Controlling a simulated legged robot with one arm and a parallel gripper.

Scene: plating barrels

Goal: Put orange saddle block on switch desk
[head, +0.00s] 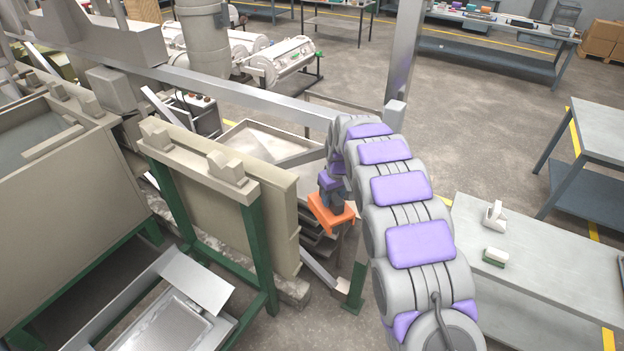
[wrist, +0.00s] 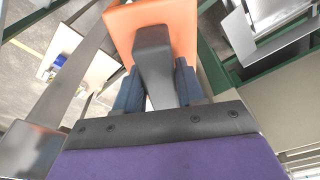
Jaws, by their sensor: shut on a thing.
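The orange saddle block (head: 330,211) hangs in my gripper (head: 333,190) in the middle of the head view, in the air in front of stacked grey trays. In the wrist view the orange block (wrist: 185,20) fills the top centre, beyond the blue fingers of my gripper (wrist: 158,88). A dark grey piece between the fingers hides part of the block and the contact. A small grey cabinet with knobs on its sloped top, which looks like the switch desk (head: 197,112), stands behind the long metal rail, left of my gripper.
A beige tank wall on a green frame (head: 250,215) stands left of my gripper. The metal rail (head: 255,93) and a post (head: 403,60) are beyond it. A grey table (head: 550,270) at right holds a white dispenser (head: 495,217) and a green-white sponge (head: 496,257). Open floor lies behind.

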